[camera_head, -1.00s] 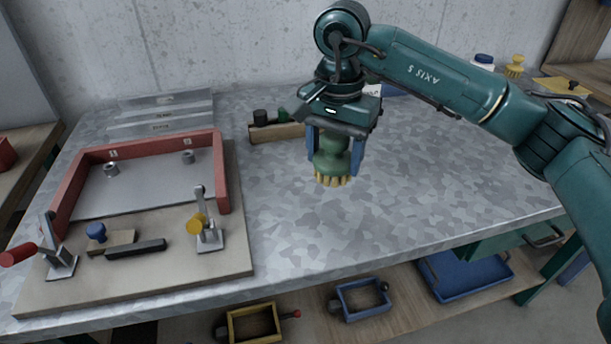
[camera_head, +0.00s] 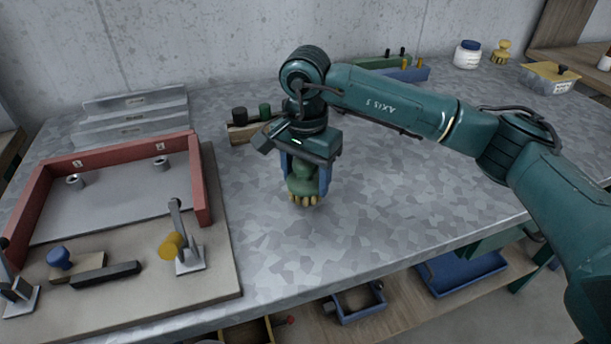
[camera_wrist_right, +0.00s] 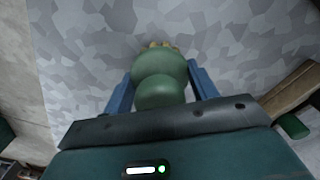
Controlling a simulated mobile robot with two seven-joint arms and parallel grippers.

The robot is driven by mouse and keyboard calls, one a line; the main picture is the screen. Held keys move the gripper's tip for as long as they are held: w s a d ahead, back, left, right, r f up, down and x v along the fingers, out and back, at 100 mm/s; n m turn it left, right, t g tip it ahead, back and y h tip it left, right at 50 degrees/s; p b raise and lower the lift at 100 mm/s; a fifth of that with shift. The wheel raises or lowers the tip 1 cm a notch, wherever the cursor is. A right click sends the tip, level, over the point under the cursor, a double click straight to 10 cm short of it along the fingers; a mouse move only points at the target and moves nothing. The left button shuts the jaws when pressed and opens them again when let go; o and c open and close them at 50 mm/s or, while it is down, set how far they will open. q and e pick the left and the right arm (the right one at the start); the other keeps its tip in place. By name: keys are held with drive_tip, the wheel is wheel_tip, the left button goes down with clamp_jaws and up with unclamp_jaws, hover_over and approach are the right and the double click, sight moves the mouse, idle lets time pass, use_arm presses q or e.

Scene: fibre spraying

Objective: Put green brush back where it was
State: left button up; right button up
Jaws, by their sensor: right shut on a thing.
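The green brush (camera_head: 301,184) has a rounded green body and yellow bristles that point down. My right gripper (camera_head: 305,181) is shut on it, with one blue finger on each side. The brush is upright over the middle of the grey table (camera_head: 400,195); whether its bristles touch the top I cannot tell. In the right wrist view the green brush (camera_wrist_right: 162,78) sits between the two blue fingers of my right gripper (camera_wrist_right: 161,85), bristles at the far end. My left gripper is not in view.
A wooden holder (camera_head: 241,133) with dark and green items stands just behind and left of the brush. A red-framed fixture (camera_head: 202,180) with clamps fills the left. A white jar (camera_head: 467,54) and another yellow brush (camera_head: 501,51) stand at the back right. The table right of the brush is clear.

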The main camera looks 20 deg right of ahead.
drive_tip(key=shift+f, duration=0.35)
drive_tip(key=shift+f, duration=0.1)
drive_tip(key=shift+f+b, duration=0.15)
drive_tip(key=shift+b, duration=0.15)
drive_tip(key=o, duration=0.9)
drive_tip(key=shift+o, duration=0.2)
wheel_tip(320, 180, up, 13)
drive_tip(key=shift+f, duration=0.2)
